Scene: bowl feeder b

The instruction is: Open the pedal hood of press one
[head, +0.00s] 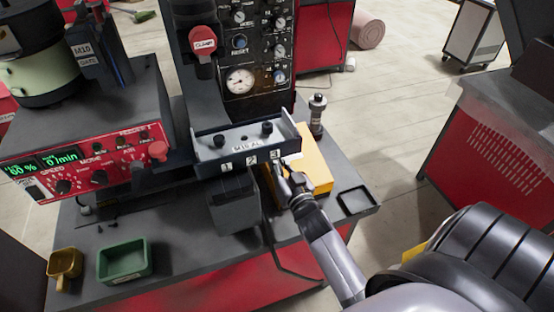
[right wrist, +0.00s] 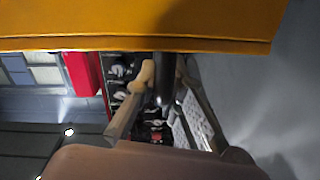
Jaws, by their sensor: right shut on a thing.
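The yellow box-shaped hood (head: 315,172) sits on the right part of the dark bench, behind the numbered chute panel; it fills the top of the right wrist view (right wrist: 130,25). My right gripper (head: 289,180) is at the hood's near left side. In the right wrist view, its fingers (right wrist: 163,85) are shut around a dark bar (right wrist: 165,72) by the hood's edge. How the bar joins the hood is hidden. The hood looks closed, with its top flat. My left gripper is not in view.
The panel with chutes 1, 2 and 3 (head: 248,142) is close left of my right gripper. A dark cylinder fitting (head: 317,115) stands behind the hood, and a small black tray (head: 356,200) lies to its right. A green bin (head: 125,262) and yellow scoop (head: 64,264) are at left.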

